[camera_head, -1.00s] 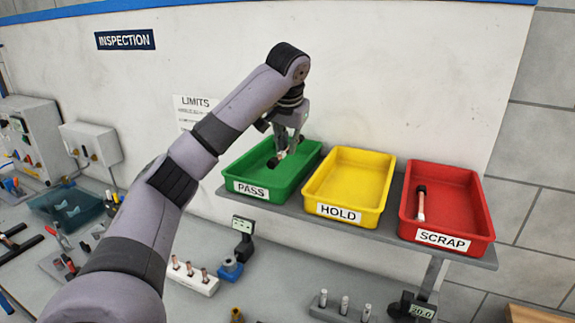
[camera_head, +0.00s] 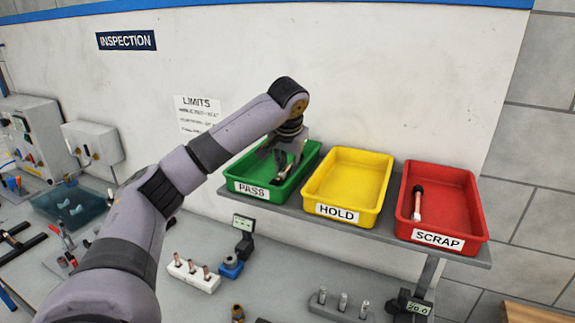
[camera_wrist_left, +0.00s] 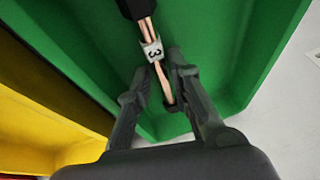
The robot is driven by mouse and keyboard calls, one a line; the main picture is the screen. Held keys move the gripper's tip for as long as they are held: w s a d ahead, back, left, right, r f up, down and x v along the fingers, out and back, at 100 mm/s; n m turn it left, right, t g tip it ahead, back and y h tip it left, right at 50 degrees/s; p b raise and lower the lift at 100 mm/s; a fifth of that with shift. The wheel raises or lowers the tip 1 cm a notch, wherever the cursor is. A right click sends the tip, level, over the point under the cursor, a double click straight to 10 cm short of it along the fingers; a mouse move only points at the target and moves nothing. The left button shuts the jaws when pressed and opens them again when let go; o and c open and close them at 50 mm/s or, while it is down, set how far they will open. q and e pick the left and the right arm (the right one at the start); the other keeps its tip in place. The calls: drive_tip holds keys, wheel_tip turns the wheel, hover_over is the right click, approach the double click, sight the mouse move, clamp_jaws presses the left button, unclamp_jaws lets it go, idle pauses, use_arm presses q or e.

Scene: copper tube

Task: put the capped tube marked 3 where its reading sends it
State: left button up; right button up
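The capped tube marked 3 (camera_wrist_left: 153,50) is copper with a black cap and a white number tag. It is inside the green PASS tray (camera_head: 243,165), whose green floor shows behind it in the left wrist view (camera_wrist_left: 85,45). My left gripper (camera_head: 284,174) reaches down into this tray. In the left wrist view its fingers (camera_wrist_left: 158,72) are apart, one on each side of the tube's bare lower part, with narrow gaps showing. In the head view the gripper partly covers the tube. My right gripper is not in view.
The yellow HOLD tray (camera_head: 350,182) is empty beside the green one. The red SCRAP tray (camera_head: 455,205) holds another black-capped tube (camera_head: 417,203). A white rack (camera_head: 193,277) with several copper pieces and a small display (camera_head: 243,223) stand on the bench below.

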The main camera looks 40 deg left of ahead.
use_arm(q)
drive_tip(key=shift+s+d+r+b, duration=0.1)
drive_tip(key=shift+d+r+b, duration=0.05)
drive_tip(key=shift+r+b, duration=0.3)
drive_tip(key=b+v, duration=0.1)
drive_tip(key=v, duration=0.2)
drive_tip(key=shift+r, duration=0.2)
drive_tip(key=v, duration=0.8)
drive_tip(key=shift+p, duration=0.45)
drive_tip(key=shift+f, duration=0.15)
drive_tip(key=shift+s, duration=0.15)
